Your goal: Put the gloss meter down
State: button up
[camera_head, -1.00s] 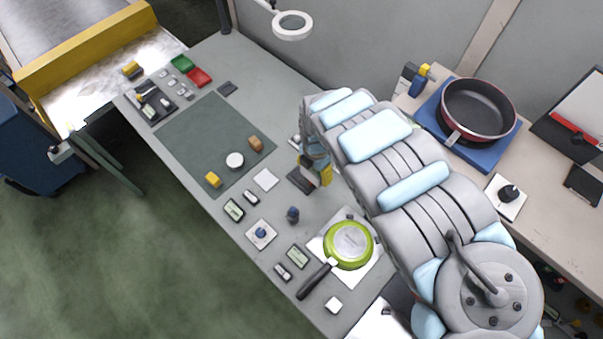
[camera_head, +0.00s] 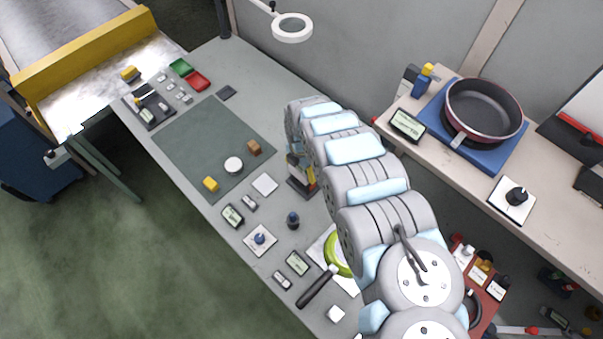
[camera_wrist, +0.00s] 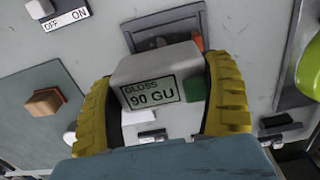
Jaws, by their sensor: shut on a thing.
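The gloss meter (camera_wrist: 150,75) is a pale grey block with a display reading "GLOSS 90 GU" in the wrist view. My gripper (camera_wrist: 165,105) is shut on it, with a ribbed yellow finger on either side. A dark grey square pad (camera_wrist: 165,28) shows just beyond the meter, partly hidden by it. In the head view, my gripper (camera_head: 303,172) is over or beside the dark pad (camera_head: 300,190) on the grey bench (camera_head: 225,205). The meter is mostly hidden there by my fingers and wrist. I cannot tell whether its underside touches anything.
A white square (camera_head: 265,184), a dark blue knob (camera_head: 292,220) and small display units stand nearby. A dark green mat (camera_head: 200,140) holds a brown block (camera_head: 254,147), a white puck (camera_head: 233,164) and a yellow block (camera_head: 211,184).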

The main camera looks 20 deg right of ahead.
aim_at(302, 174)
jog(key=shift+w, duration=0.1)
jog(key=shift+w+f, duration=0.15)
jog(key=shift+f, duration=0.4)
jog(key=shift+d+f, duration=0.1)
jog(key=shift+f, duration=1.2)
jog(key=shift+f+b, duration=0.1)
jog(key=shift+b, duration=0.25)
jog(key=shift+f, duration=0.15)
jog(key=o, duration=1.1)
jog(key=shift+c, duration=0.2)
notch_tip(302, 174, up, 10)
jog(key=shift+d+r+p, duration=0.1)
jog(key=shift+r+p, duration=0.15)
jog(key=shift+p, duration=0.35)
jog(key=shift+r, duration=1.05)
